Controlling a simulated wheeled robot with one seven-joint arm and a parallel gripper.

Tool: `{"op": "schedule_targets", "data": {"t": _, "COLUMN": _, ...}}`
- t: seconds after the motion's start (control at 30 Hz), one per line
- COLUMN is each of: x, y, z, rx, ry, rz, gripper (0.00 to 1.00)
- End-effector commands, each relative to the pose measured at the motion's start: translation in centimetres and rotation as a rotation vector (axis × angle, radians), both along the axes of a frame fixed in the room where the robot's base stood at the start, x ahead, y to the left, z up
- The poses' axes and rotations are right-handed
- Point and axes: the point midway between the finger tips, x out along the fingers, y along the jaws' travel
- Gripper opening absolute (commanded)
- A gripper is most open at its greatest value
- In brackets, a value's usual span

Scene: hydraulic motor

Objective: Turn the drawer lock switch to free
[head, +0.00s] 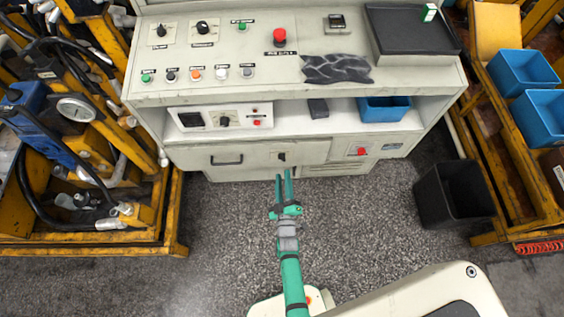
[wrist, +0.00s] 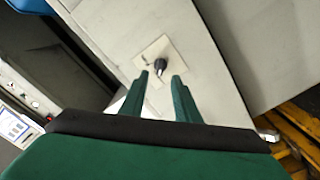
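The drawer lock switch (head: 282,157) is a small black knob on a pale plate, low on the front of the grey console. It also shows in the wrist view (wrist: 160,65), where its plate is tilted and its labels are too small to read. I cannot tell which position it points to. My green gripper (head: 283,173) reaches toward the switch from the front. In the wrist view my gripper (wrist: 160,77) has its two fingers apart, with nothing between them. The knob appears just beyond the gap between the fingertips; contact is not visible.
The drawer front with a black handle (head: 227,160) is left of the switch. A red button (head: 361,152) is to its right. A shelf above holds a blue bin (head: 384,108). A black bin (head: 454,194) stands on the floor at right. Floor before the console is clear.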

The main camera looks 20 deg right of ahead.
Motion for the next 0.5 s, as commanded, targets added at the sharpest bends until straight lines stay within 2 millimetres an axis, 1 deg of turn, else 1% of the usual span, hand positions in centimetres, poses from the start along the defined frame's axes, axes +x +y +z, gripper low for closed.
{"op": "schedule_targets", "data": {"t": 0.03, "x": 1.1, "y": -0.2, "z": 0.0, "rx": 0.0, "ry": -0.001, "rz": 0.002, "gripper": 0.29}}
{"op": "schedule_targets", "data": {"t": 0.2, "x": 4.0, "y": -1.1, "z": 0.1, "rx": 0.002, "ry": -0.002, "rz": 0.001, "gripper": 0.29}}
{"op": "schedule_targets", "data": {"t": 0.33, "x": 5.7, "y": -1.5, "z": 0.1, "rx": 0.001, "ry": -0.001, "rz": 0.002, "gripper": 0.29}}
{"op": "schedule_targets", "data": {"t": 0.5, "x": 7.0, "y": -2.0, "z": 0.0, "rx": 0.001, "ry": 0.0, "rz": 0.002, "gripper": 0.29}}
